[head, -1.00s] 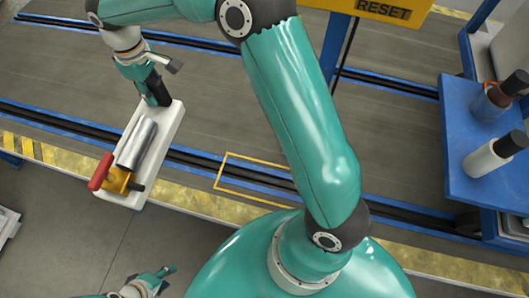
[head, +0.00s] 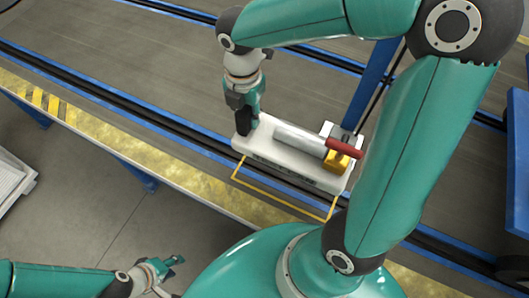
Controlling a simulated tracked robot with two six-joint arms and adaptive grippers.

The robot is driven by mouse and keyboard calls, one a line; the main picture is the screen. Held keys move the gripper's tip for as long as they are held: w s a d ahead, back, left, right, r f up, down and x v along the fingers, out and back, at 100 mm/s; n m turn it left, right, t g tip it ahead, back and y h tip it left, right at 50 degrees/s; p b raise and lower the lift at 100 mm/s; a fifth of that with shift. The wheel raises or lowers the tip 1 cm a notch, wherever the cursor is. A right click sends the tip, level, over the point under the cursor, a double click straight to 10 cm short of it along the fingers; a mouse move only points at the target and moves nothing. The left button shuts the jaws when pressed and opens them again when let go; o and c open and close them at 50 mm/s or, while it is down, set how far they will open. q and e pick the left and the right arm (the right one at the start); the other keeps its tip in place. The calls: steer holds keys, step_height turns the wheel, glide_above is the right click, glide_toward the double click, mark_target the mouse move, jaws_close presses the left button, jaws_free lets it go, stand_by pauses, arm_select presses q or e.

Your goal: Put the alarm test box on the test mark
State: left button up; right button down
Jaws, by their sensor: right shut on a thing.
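The alarm test box (head: 300,172) is a white block with a silver cylinder, a yellow bracket and a red handle on top. My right gripper (head: 243,122) is shut on its left end, fingers pointing down. The near edge and parts of both ends show. I cannot tell whether the box touches the surface. My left gripper (head: 168,276) is empty and looks open at the lower left.
A blue post (head: 372,85) stands just behind the box's right end. Black and blue rails (head: 115,95) cross the grey surface, and a worn yellow edge strip (head: 110,130) runs along its near side. My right arm hides much of the right side.

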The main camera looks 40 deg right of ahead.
steer(key=shift+f+b, duration=2.25)
steer(key=shift+f, duration=6.45)
steer(key=c, duration=0.9)
jaws_free()
steer(key=shift+w, duration=0.1)
step_height(320, 180, up, 11)
steer(key=p, duration=0.3)
steer(key=shift+r+p, duration=0.35)
steer(key=shift+r, duration=0.3)
